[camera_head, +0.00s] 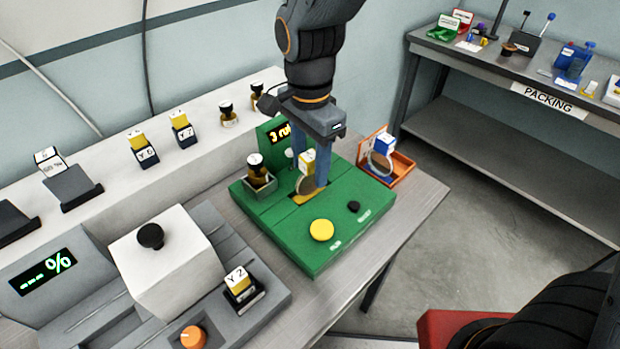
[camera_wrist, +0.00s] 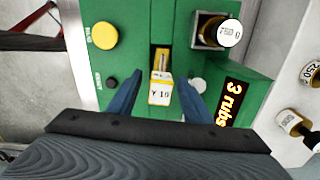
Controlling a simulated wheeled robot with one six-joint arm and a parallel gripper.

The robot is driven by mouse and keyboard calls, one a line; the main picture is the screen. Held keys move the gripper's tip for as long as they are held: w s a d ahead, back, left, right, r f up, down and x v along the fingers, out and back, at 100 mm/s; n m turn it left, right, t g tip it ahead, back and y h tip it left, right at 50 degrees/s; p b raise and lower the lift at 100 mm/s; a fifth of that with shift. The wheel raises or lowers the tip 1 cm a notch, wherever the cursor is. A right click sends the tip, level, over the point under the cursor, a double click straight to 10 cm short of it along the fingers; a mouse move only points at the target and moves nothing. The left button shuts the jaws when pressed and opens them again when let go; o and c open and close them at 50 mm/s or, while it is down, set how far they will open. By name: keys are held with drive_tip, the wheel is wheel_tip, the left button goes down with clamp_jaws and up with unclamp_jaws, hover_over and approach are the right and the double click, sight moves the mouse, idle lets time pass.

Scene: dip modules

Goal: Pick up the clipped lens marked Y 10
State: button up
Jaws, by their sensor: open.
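The clipped lens marked Y 10 (camera_wrist: 160,94), with a white and yellow clip, stands in the slot of the green machine (camera_head: 290,245). In the head view the lens's clip (camera_head: 308,158) shows between my blue fingers, with a round brownish disc below it. My gripper (camera_head: 311,178) points down over the slot. In the wrist view its two fingers (camera_wrist: 161,88) lie on either side of the clip, with a visible gap on each side. The gripper is open and holds nothing.
The green machine has a yellow button (camera_head: 321,230), a bottle (camera_head: 257,168) in a holder and a lit display (camera_head: 279,133) near my fingers. An orange tray (camera_head: 403,168) with a blue-and-white clipped lens (camera_head: 384,153) stands right. A lens marked Y 2 (camera_head: 238,281) sits front left.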

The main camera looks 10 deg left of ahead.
drive_tip(key=shift+f, duration=1.15)
clamp_jaws()
drive_tip(key=shift+r, duration=0.1)
